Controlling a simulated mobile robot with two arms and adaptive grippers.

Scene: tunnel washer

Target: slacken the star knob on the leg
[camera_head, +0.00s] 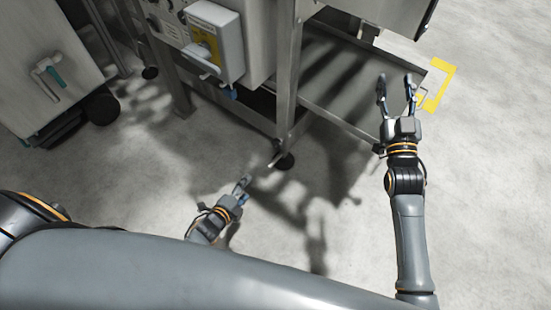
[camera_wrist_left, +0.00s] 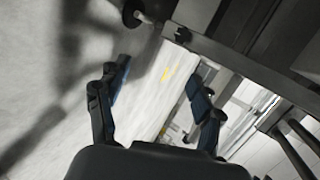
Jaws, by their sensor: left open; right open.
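The machine's leg (camera_head: 287,105) runs down to a dark round foot (camera_head: 284,161) on the floor. In the left wrist view the foot (camera_wrist_left: 133,12) is at the top, and a small dark knob-like part (camera_wrist_left: 183,35) sits on the leg beside it. I cannot make out a star shape. My left gripper (camera_head: 243,183) is low, left of and nearer than the foot, apart from it. Its open fingers (camera_wrist_left: 158,72) have nothing between them. My right gripper (camera_head: 397,88) is open and empty by the tray's right side.
A low metal tray (camera_head: 345,85) lies under the machine, right of the leg. A control box (camera_head: 213,38) with a yellow panel hangs above. A wheeled grey cabinet (camera_head: 50,70) stands at left. Yellow floor marking (camera_head: 440,85) is at right. Floor around the foot is clear.

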